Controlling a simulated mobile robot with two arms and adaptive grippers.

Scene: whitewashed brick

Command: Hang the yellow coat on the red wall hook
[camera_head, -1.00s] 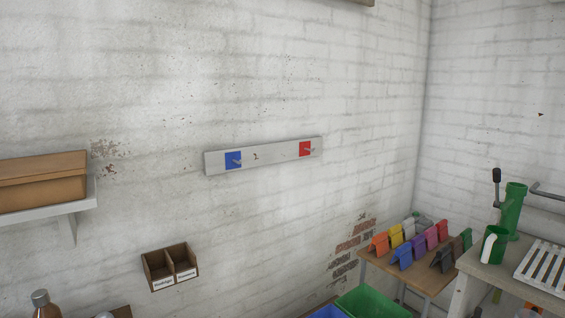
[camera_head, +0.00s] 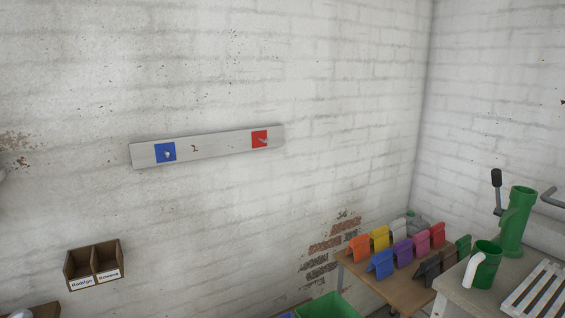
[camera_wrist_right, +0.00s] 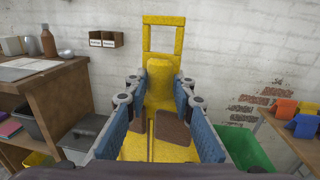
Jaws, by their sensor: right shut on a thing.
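The red wall hook (camera_head: 260,140) sits on a red square at the right end of a pale board on the brick wall in the head view. A blue hook (camera_head: 166,152) is at the board's left end. In the wrist view my right gripper (camera_wrist_right: 157,115) is shut on the yellow coat (camera_wrist_right: 160,70). The coat has a squarish open loop at its top, above the fingers. Part of the coat is hidden behind the fingers. The head view shows neither the coat nor my grippers.
A small wooden two-compartment box (camera_head: 93,265) is fixed low on the wall. At right stand a table with several coloured cards (camera_head: 402,250), a green bin (camera_head: 327,306) and a bench with a green press (camera_head: 516,220). A brown shelf unit (camera_wrist_right: 60,85) is left in the wrist view.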

